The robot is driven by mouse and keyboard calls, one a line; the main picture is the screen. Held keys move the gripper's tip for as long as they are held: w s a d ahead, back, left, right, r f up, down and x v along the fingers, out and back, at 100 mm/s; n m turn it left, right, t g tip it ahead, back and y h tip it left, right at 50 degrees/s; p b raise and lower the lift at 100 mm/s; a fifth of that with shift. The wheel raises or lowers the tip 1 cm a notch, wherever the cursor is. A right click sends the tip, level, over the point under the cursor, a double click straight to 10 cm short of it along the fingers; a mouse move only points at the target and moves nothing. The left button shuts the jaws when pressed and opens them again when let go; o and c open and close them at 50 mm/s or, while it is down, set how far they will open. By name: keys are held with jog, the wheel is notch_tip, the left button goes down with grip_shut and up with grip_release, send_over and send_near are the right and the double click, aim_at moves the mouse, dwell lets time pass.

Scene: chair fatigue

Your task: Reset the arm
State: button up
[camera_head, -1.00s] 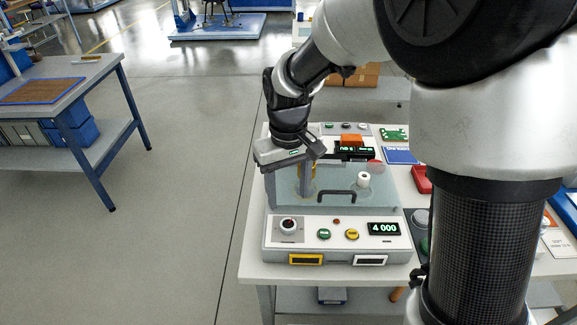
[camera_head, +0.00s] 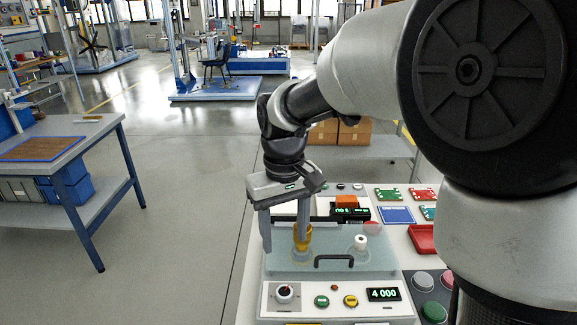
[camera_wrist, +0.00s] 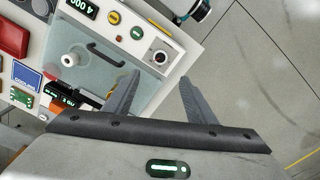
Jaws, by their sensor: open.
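My gripper (camera_head: 284,243) hangs above the left part of the grey test machine (camera_head: 400,262), with its two fingers pointing down. The fingers are apart and nothing is between them. A brass-coloured cylinder (camera_head: 303,230) shows beside the right finger and is partly covered by it. In the wrist view, both fingers (camera_wrist: 160,78) are spread with floor and machine edge beyond them. My arm comes in from the upper right and its large links cover the right side of the head view.
The machine has a clear lid with a black handle (camera_head: 334,260), a white knob (camera_head: 360,242), a dial (camera_head: 285,295), buttons and a "4 000" display (camera_head: 383,294). A red tray (camera_head: 422,238) stands to the right. A blue-legged table (camera_head: 90,150) is at left; open floor lies between.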

jog(key=s+d+r+m+t+p, duration=0.1)
jog(key=s+d+r+m+t, duration=0.1)
jog(key=s+d+r, duration=0.3)
jog(key=s+d+r+m+t+p, duration=0.2)
jog(key=s+d+r, duration=0.4)
jog(key=s+d, duration=0.4)
jog(key=shift+d+r+m+t, duration=0.3)
jog(key=shift+m+t, duration=0.3)
jog(key=shift+t, duration=0.2)
jog(key=shift+w, duration=0.1)
